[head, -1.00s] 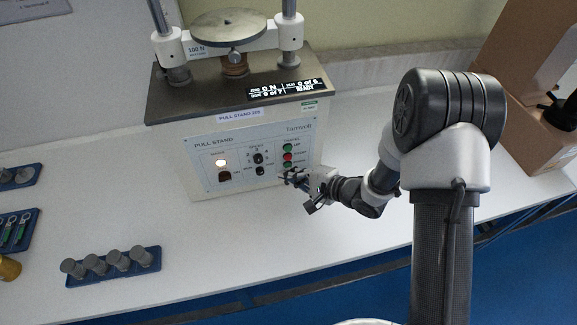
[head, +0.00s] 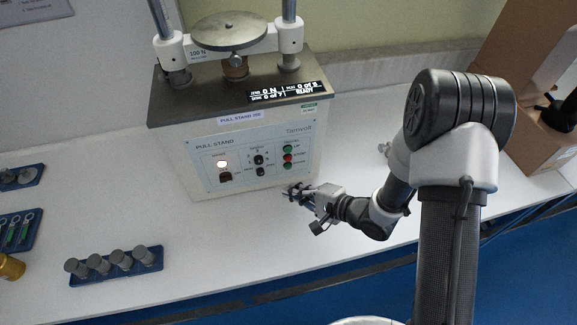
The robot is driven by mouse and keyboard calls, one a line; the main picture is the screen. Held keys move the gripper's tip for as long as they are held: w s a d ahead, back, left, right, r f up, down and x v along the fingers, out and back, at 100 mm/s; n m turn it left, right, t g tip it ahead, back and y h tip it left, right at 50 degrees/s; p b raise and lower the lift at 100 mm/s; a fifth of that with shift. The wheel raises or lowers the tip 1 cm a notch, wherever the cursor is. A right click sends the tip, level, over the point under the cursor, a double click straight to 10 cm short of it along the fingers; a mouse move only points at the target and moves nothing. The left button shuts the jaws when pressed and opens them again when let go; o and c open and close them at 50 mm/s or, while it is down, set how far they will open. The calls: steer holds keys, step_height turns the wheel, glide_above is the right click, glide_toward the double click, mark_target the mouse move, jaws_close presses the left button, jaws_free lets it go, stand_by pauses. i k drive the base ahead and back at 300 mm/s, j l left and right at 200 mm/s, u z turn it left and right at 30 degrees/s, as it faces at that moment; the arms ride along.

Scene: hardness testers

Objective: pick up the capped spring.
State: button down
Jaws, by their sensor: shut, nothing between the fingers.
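No single thing can be made out for certain as the capped spring. Several grey capped cylinders (head: 122,262) stand in a row in a blue tray (head: 112,278) at the front left of the bench; I cannot tell whether they are springs. A small grey thing (head: 384,150) lies right of the machine, partly hidden by my arm and too small to identify. My gripper (head: 290,193) is shut and empty, in front of the machine's lower right corner, well to the right of the blue tray.
The pull stand (head: 235,140) fills the back middle, its panel lit and its display reading READY. More blue trays, one with green ringed pieces (head: 18,230), and a brass-coloured thing (head: 10,266) are at the left edge. A cardboard box (head: 525,110) stands right. The bench's front middle is clear.

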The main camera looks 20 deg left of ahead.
mark_target(83, 272)
steer(key=u, duration=1.3)
